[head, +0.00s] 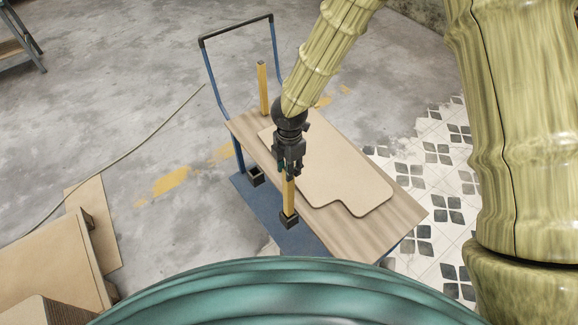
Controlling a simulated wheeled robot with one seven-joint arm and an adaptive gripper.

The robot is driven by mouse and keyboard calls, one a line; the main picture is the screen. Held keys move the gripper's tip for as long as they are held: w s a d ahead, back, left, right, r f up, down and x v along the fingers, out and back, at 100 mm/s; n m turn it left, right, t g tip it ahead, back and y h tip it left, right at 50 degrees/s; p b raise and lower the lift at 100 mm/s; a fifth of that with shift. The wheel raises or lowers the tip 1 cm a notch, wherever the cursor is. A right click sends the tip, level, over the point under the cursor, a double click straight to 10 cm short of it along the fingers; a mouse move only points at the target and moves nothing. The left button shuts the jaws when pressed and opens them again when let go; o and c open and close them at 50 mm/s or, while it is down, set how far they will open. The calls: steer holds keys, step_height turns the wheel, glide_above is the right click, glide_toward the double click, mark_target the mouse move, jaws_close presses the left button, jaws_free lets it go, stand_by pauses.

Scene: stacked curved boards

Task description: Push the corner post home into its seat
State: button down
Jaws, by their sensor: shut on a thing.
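My gripper (288,168) is shut on a yellow corner post (289,193), near the left edge of the cart's wooden top. The post stands roughly upright below the jaws, its upper part hidden by them. Its lower end meets a black seat (289,219) at the cart's edge. How deep it sits in the seat cannot be told from here. A second black seat (256,177), with no post in it, lies farther back along the same side. Another yellow post (263,90) stands upright at the far end.
The cart (400,213) has a wood-grain top, a flat tan board (345,175) on it and a blue push handle (274,45) behind. Tan boards (60,255) lie at lower left. A thin hose (120,155) crosses the floor. Open concrete lies left of the cart.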

steer(key=shift+f+b, duration=1.45)
steer(key=shift+f, duration=1.5)
steer(key=c, duration=1.1)
jaws_free()
step_height(320, 180, up, 12)
